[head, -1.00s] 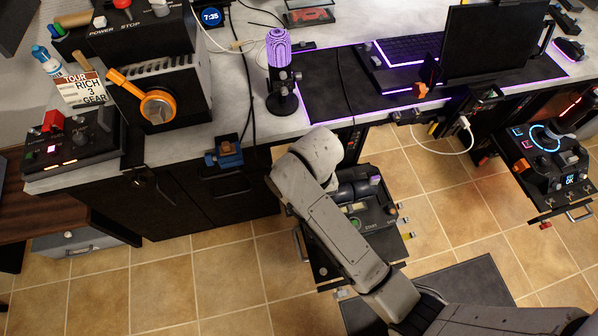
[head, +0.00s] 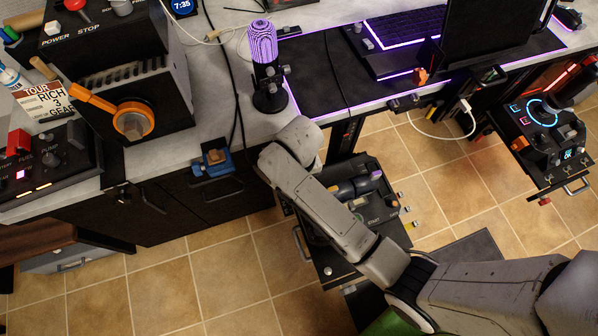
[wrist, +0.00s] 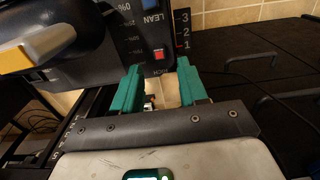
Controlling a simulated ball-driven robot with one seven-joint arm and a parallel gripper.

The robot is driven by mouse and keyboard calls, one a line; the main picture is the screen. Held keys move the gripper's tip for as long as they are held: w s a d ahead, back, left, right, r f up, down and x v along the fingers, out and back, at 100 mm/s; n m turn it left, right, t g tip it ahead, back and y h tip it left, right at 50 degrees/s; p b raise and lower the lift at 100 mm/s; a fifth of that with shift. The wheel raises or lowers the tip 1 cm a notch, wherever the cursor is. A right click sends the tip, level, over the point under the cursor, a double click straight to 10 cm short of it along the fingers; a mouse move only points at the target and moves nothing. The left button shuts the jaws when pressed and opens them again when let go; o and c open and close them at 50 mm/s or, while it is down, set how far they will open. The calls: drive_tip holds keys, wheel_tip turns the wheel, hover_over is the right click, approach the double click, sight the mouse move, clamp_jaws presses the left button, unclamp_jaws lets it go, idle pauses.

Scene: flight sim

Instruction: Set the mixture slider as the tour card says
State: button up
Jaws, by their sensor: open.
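The tour card (head: 45,106) stands at the left of the counter in the head view, reading RICH, 3 and GEAR. In the wrist view, a dark panel (wrist: 95,55) has a scale marked LEAN at one end and a partly blurred word, seemingly RICH, at the other. A small red knob (wrist: 158,56) sits on this scale near that blurred end. My gripper (wrist: 160,74) has teal fingers, open and apart. The red knob appears just beyond and between the fingertips; I cannot tell whether they touch it. In the head view my arm hides the gripper.
A scale numbered 1 to 3 (wrist: 182,30) with a red mark near 1 stands right of the knob. A yellow-and-grey handle (wrist: 40,45) juts in at upper left.

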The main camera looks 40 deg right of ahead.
drive_tip(key=shift+f+b, duration=0.3)
drive_tip(key=shift+f, duration=2)
clamp_jaws()
